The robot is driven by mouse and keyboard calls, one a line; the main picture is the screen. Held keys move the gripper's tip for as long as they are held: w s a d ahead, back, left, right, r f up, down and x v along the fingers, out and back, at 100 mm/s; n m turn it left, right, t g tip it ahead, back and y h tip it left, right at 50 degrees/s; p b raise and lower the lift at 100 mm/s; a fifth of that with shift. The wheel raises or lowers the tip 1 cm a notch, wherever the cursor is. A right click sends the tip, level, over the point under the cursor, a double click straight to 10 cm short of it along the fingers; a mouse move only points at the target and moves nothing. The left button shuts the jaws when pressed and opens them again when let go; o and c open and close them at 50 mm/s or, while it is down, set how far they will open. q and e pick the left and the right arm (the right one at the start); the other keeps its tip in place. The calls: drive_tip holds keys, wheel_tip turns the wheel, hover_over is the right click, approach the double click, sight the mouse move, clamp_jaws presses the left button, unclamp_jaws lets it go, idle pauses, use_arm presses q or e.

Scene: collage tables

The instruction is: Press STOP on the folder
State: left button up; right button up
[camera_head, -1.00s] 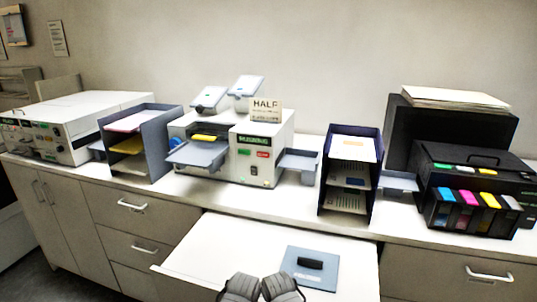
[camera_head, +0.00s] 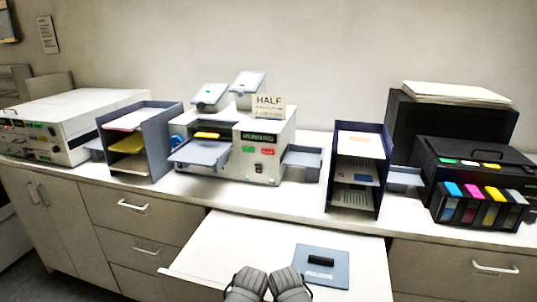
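The folder seems to be the white machine (camera_head: 225,150) in the middle of the back counter. Its front has a dark display (camera_head: 259,138) with green lettering that looks like "RUNNING". Below it are a green button (camera_head: 248,150) and a red button (camera_head: 268,152), which I take to be STOP; its lettering is too small to read. A card (camera_head: 269,105) reading "HALF" stands on top. My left gripper (camera_head: 246,284) and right gripper (camera_head: 289,284) are side by side at the bottom edge, well short of the machine. Their fingertips are not clear.
A pulled-out white work surface (camera_head: 230,250) lies before the counter, with a blue-grey board (camera_head: 322,268) bearing a black handle. Dark paper racks (camera_head: 168,150) (camera_head: 376,165) flank the machine. A black printer (camera_head: 470,180) is right, another white machine (camera_head: 75,125) left.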

use_arm(q)
clamp_jaws()
idle(1.4)
